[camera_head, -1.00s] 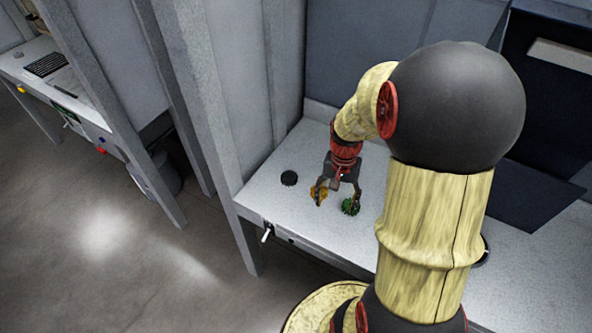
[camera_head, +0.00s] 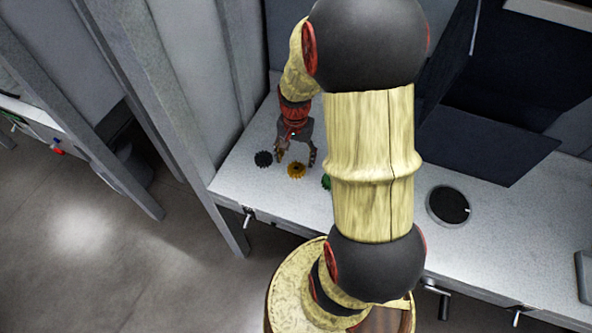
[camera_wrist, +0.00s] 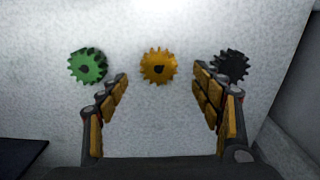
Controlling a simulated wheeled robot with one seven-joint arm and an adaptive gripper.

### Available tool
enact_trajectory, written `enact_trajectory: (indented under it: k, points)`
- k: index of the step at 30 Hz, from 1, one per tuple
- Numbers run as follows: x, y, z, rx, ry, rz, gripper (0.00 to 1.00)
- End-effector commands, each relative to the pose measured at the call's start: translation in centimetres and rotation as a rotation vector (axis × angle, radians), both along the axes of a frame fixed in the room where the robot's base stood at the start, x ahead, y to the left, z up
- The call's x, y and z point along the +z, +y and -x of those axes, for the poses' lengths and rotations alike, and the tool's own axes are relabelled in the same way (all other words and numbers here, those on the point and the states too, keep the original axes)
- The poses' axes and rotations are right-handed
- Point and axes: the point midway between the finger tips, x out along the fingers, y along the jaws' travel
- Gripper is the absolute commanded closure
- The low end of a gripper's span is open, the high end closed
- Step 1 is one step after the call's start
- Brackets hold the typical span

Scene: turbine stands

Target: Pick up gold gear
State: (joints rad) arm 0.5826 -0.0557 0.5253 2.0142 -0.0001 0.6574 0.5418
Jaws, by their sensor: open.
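The gold gear (camera_head: 296,170) lies flat on the light grey bench, between the black gear (camera_head: 263,158) and the green gear (camera_head: 326,182). In the wrist view the gold gear (camera_wrist: 158,67) is centred ahead of my gripper (camera_wrist: 160,77), between the lines of its two fingers. My gripper (camera_head: 296,158) is open and empty, with one finger to each side of the gold gear in the picture; its height above the bench is hard to tell. The green gear (camera_wrist: 88,66) lies outside the left finger. The black gear (camera_wrist: 232,66) is partly hidden by the right finger.
The bench (camera_head: 385,210) has a round dark-centred fixture (camera_head: 448,206) to the right. A dark panel (camera_head: 478,145) stands behind. A grey post (camera_head: 190,130) and wall close off the left. My arm hides part of the bench.

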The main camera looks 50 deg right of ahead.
Motion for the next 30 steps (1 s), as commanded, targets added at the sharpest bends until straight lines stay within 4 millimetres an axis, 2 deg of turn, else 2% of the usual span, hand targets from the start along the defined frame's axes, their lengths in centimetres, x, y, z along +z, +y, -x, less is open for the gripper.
enact_trajectory:
  k: [6, 10, 17, 30]
  points:
    - [-3.2, -0.1, 0.2, 0.000, 0.003, -0.002, 0.34]
    - [-4.6, -0.2, 0.1, 0.001, 0.001, 0.000, 0.34]
    - [-4.6, -0.2, 0.1, 0.001, 0.000, 0.000, 0.34]
    - [-4.6, -0.2, 0.1, 0.001, 0.000, 0.000, 0.59]
